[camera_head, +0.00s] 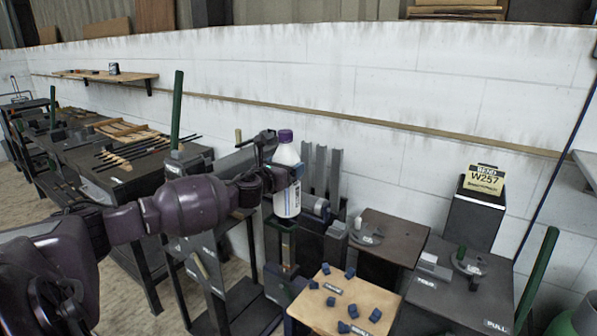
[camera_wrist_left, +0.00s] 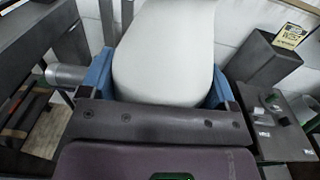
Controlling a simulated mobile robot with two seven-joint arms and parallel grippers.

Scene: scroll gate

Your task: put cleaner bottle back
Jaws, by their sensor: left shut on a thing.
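The cleaner bottle (camera_head: 287,201) is white with a purple cap and a printed label. It is upright in the head view, held in the air above the dark stands and the small table. My left gripper (camera_head: 280,178) is shut on the bottle's body from the left. In the left wrist view the white bottle (camera_wrist_left: 165,50) fills the space between the blue fingers of my left gripper (camera_wrist_left: 158,78). The bottle's lower end and label are hidden there. My right gripper is in neither view.
A light wooden board (camera_head: 318,311) with several small blue blocks lies below the bottle. Dark tables (camera_head: 454,290) stand to the right, with a black post bearing a yellow W257 sign (camera_head: 484,180). A long workbench with rods is at left. A wall shelf (camera_head: 106,76) hangs at far left.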

